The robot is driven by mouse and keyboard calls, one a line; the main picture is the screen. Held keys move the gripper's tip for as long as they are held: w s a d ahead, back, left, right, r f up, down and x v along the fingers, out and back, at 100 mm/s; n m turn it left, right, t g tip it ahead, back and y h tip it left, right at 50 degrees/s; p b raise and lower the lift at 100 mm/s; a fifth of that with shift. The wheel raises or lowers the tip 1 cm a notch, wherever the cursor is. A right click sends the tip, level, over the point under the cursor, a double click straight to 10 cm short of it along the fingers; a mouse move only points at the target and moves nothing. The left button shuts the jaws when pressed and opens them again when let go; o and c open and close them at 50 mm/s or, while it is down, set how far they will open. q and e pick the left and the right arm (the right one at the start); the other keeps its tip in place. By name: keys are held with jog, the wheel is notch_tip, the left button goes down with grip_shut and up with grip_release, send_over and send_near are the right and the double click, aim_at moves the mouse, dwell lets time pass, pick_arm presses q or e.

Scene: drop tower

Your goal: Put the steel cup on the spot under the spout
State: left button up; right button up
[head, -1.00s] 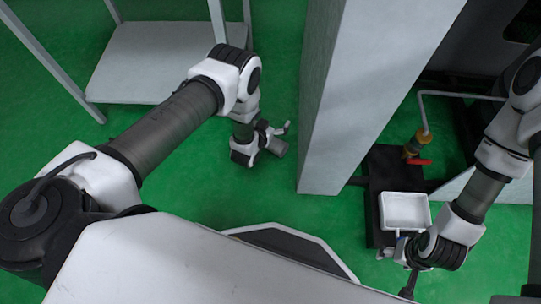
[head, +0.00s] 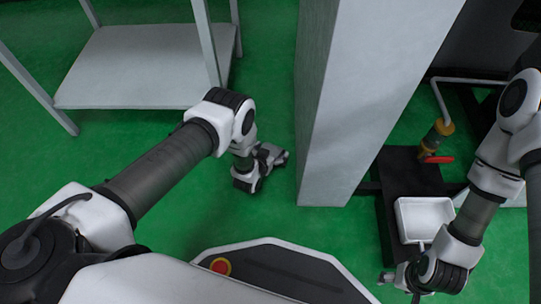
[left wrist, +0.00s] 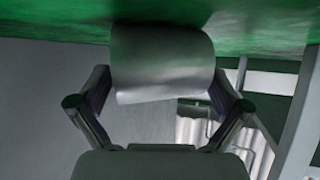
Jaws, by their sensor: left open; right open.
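A smooth grey rounded thing, apparently the steel cup (left wrist: 165,65), is between the fingers of my left gripper (left wrist: 160,95) in the left wrist view. The fingers stand on either side of it, and I cannot tell whether they touch it. In the head view my left gripper (head: 275,158) is open, low over the green floor beside the pale pillar; the cup is not clear there. A brass tap with a red handle (head: 436,159) is at the right, above a black stand. The spot under the spout is not clear. My right gripper (head: 401,287) is open near the stand's front.
A white tray (head: 424,221) sits on the black stand (head: 397,178). A tall pale pillar (head: 365,85) stands between my left gripper and the tap. A grey shelf table (head: 140,70) is at the back left. Green floor is clear between table and pillar.

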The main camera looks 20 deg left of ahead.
pick_arm(q)
jog(key=shift+r, duration=0.1)
jog(key=c, duration=1.3)
jog(key=shift+o, duration=0.2)
